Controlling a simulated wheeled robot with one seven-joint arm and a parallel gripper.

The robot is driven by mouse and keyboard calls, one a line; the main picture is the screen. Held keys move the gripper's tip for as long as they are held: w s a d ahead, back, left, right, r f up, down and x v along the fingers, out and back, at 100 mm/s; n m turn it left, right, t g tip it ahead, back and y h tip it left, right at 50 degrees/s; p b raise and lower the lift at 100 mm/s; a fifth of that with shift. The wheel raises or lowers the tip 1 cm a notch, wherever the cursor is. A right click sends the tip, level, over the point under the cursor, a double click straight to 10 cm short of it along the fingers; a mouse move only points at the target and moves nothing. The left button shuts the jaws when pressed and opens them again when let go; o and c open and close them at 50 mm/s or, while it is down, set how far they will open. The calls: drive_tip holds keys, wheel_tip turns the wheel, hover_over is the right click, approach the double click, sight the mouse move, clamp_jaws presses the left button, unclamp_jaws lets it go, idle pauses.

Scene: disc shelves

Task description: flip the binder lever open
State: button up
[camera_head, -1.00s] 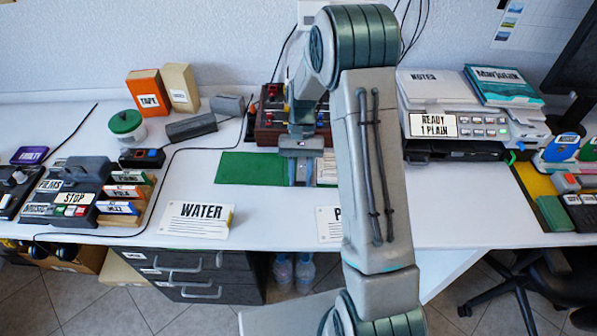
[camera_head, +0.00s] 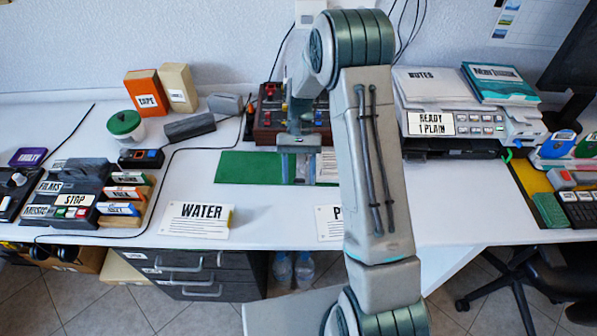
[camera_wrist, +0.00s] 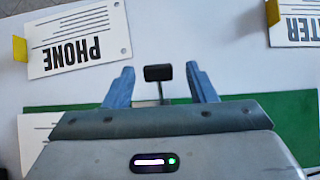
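My gripper (camera_head: 299,178) hangs over the green panel (camera_head: 243,167) in the middle of the desk in the head view. In the wrist view my gripper (camera_wrist: 159,68) has its two blue fingers spread apart. A black knob on a thin metal stem, which looks like the lever (camera_wrist: 158,73), stands between the fingertips, with a gap on both sides. The green panel also shows in the wrist view (camera_wrist: 295,112), with a white printed sheet (camera_wrist: 35,128) beside it. The stem's lower end is hidden by my gripper, and I cannot make out the lever in the head view.
A PHONE card (camera_wrist: 78,40) and another card (camera_wrist: 298,22) lie near the fingers. The WATER card (camera_head: 197,220) lies at the desk's front. A brown box with red knobs (camera_head: 267,117) stands behind my gripper. A printer (camera_head: 440,103) stands to the right.

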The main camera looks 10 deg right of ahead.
drive_tip(key=v, duration=1.4)
